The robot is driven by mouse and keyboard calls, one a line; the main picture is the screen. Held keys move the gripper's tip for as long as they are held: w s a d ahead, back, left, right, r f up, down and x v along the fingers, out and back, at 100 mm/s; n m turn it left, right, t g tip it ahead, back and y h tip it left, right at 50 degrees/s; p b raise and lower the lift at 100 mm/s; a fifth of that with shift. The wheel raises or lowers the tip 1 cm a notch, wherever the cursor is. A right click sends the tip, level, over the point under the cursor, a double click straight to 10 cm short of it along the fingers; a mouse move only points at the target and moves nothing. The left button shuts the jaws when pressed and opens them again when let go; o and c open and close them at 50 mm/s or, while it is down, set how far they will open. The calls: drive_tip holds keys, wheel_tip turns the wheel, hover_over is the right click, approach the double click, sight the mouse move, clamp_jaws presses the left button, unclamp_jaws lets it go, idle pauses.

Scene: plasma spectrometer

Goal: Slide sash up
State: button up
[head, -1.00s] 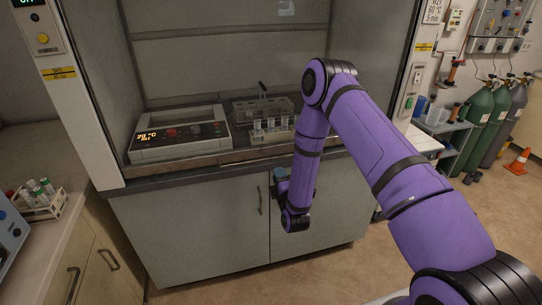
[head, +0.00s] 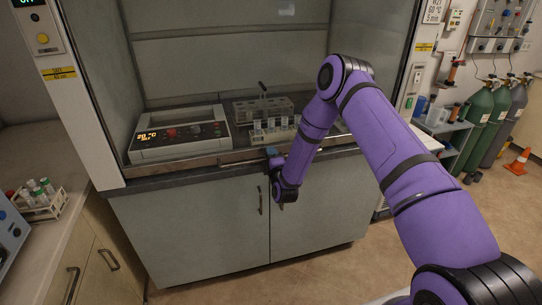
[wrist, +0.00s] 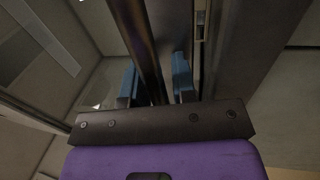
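The fume hood sash (head: 230,60) looks like a clear pane across the hood front. A metal bar (head: 215,160) runs along the hood opening's bottom edge, with the pane appearing lowered to it. In the wrist view a long metal bar (wrist: 146,45) runs between my gripper's blue fingers. My gripper (wrist: 156,80) is open, one finger on each side of that bar, with a gap visible at least on the right. In the head view my gripper (head: 271,153) is at the bar, right of the opening's middle; my wrist partly hides it.
Inside the hood stand a white instrument (head: 180,133) with a lit display and a tube rack (head: 272,132). Cabinet doors (head: 190,235) lie below the ledge. A side bench with another tube rack (head: 40,203) is at left. Gas cylinders (head: 490,115) stand far right.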

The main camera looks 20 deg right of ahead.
clamp_jaws()
wheel_tip(320, 180, up, 58)
idle(0.4)
unclamp_jaws()
